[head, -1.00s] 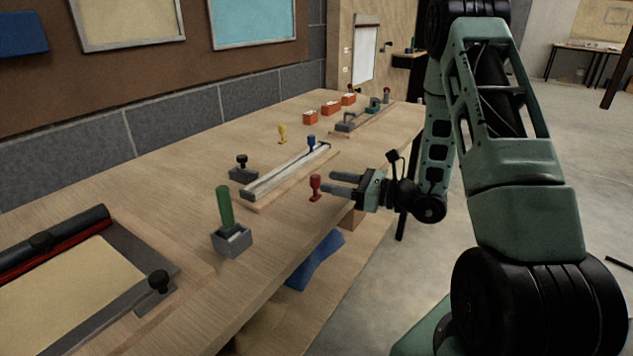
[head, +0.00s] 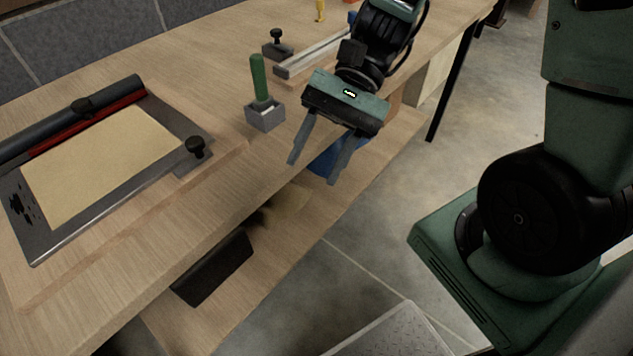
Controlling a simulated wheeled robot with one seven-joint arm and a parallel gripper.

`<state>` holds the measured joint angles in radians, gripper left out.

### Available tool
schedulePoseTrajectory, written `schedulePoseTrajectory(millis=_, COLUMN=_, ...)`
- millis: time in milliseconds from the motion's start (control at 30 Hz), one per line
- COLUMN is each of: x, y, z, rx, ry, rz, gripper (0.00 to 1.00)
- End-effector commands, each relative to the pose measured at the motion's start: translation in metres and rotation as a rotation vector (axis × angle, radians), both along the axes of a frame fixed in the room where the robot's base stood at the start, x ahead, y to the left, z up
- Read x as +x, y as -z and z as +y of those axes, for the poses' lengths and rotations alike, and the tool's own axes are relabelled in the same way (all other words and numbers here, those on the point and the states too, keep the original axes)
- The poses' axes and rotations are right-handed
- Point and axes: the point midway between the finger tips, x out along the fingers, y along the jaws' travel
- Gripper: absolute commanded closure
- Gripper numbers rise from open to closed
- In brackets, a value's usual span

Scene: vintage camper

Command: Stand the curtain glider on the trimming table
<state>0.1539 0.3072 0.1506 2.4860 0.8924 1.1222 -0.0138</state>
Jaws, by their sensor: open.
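My gripper (head: 315,170) is open and empty, its two fingers apart and pointing down over the front edge of the wooden table. I cannot tell for certain which piece is the curtain glider. A small yellow upright piece (head: 320,11) stands at the top of the head view, far from my gripper.
A green-handled tool (head: 260,80) stands in a grey block (head: 265,117) just left of my gripper. A pale rail (head: 310,55) and a black knob (head: 277,38) are behind it. A dark box (head: 213,268) and a blue item (head: 325,162) lie below the tabletop.

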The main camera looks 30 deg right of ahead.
Motion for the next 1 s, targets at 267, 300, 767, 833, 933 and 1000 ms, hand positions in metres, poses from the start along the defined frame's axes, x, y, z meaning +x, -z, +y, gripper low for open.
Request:
schedulePoseTrajectory(millis=267, x=-0.058, y=0.003, z=0.020, rx=-0.325, ry=-0.933, rz=-0.666, gripper=0.56)
schedulePoseTrajectory(millis=300, x=-0.058, y=0.001, z=0.024, rx=-0.341, ry=-1.016, rz=-0.747, gripper=0.56)
schedulePoseTrajectory(millis=767, x=-0.056, y=-0.010, z=0.038, rx=-0.372, ry=-1.244, rz=-0.990, gripper=0.56)
schedulePoseTrajectory(millis=833, x=-0.056, y=-0.010, z=0.038, rx=-0.372, ry=-1.243, rz=-0.990, gripper=0.56)
schedulePoseTrajectory(millis=933, x=-0.056, y=-0.019, z=0.038, rx=-0.371, ry=-1.242, rz=-0.988, gripper=0.56)
schedulePoseTrajectory(millis=1000, x=-0.056, y=-0.031, z=0.038, rx=-0.372, ry=-1.242, rz=-0.987, gripper=0.56)
